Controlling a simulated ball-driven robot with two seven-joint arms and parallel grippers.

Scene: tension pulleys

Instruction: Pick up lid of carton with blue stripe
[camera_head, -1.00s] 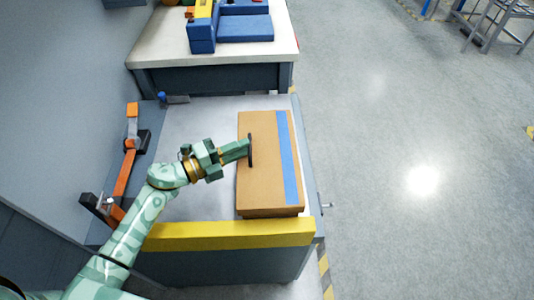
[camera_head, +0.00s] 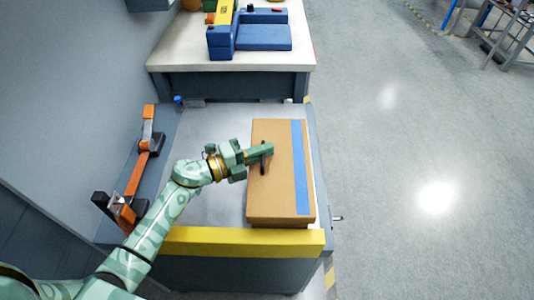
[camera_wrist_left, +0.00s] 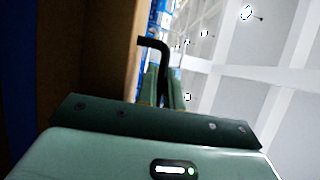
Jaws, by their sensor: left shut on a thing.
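A brown carton lid with a blue stripe (camera_head: 299,190) lies flat over a carton on the grey cart in the head view. A dark upright handle (camera_head: 263,168) shows on the lid's left half. My left gripper (camera_head: 268,150) reaches in from the left and is shut on this handle. In the left wrist view, the black bent handle (camera_wrist_left: 155,42) runs to the green fingers (camera_wrist_left: 165,90), with the brown lid surface (camera_wrist_left: 118,60) close at the left. The carton's body is mostly hidden under the lid. I cannot tell whether a gap separates them. My right gripper is out of view.
The cart has a yellow front bar (camera_head: 240,242). An orange arm-like device (camera_head: 140,165) stands along its left side. A white-topped bench (camera_head: 180,50) with a blue and yellow machine (camera_head: 262,37) is behind. The floor to the right (camera_head: 400,150) is open.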

